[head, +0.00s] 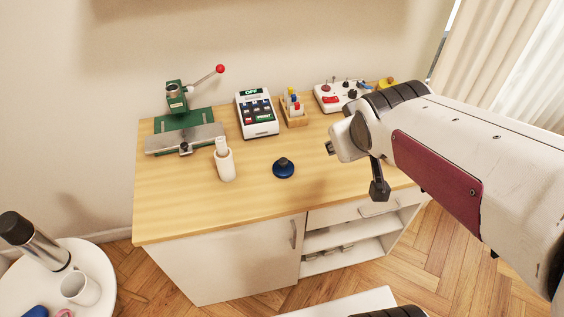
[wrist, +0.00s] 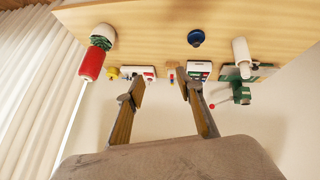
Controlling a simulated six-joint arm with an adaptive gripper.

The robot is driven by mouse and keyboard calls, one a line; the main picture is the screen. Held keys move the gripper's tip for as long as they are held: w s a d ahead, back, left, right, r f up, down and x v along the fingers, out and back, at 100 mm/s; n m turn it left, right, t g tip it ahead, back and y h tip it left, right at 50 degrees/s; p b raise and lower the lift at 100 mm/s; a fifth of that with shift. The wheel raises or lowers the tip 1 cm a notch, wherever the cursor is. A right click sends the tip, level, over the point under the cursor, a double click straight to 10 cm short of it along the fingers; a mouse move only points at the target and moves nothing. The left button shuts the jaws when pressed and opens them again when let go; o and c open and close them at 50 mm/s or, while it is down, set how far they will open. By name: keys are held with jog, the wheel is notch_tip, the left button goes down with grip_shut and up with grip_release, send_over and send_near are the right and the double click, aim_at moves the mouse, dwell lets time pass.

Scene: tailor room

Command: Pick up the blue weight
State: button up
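The blue weight (head: 283,167) is a round, dark blue disc with a knob on top. It stands on the wooden tabletop (head: 245,202), in the middle of the table. In the wrist view the weight (wrist: 196,38) appears near the top, beyond the fingertips. My gripper (head: 357,166) is above the table, to the right of the weight and apart from it. In the wrist view the two fingers of my gripper (wrist: 162,84) are spread with nothing between them.
A white cylinder holder (head: 225,165) stands left of the weight. Behind are a green press (head: 184,120), a keypad device (head: 257,114), a wooden rack (head: 294,111) and a white control box (head: 338,97). A red object (wrist: 92,64) shows in the wrist view. Tabletop around the weight is clear.

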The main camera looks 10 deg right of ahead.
jog(key=w+d+f+n+t+y, duration=0.15)
jog(key=w+d+f+n, duration=0.25)
jog(key=w+f, duration=0.75)
jog(key=w+a+f+n+t+y, duration=0.1)
jog(key=f+y, duration=0.1)
jog(key=f, duration=0.1)
jog(key=w+a+f+n+y, duration=0.1)
jog(key=a+f, duration=0.1)
jog(key=f, duration=0.2)
jog(key=w+a+f+t+y, duration=0.1)
jog(key=w+f+y, duration=0.1)
jog(key=f, duration=0.2)
jog(key=shift+a+n+t+y, duration=0.3)
jog(key=shift+n+t+y, duration=0.05)
jog(key=shift+n, duration=0.05)
jog(key=shift+s+a+f+t+y, duration=0.4)
jog(key=shift+s+a+f+y, duration=0.2)
jog(key=shift+s+f+y, duration=0.1)
jog(key=shift+s+a+f+m+t+y, duration=0.3)
jog(key=shift+s+a+t+y, duration=0.2)
jog(key=shift+s, duration=0.2)
jog(key=shift+s+a+f+m+t+y, duration=0.1)
jog(key=shift+s+a+m+t+y, duration=0.1)
jog(key=shift+s+m+t+y, duration=0.5)
jog(key=shift+s+t, duration=0.4)
jog(key=shift+s, duration=0.4)
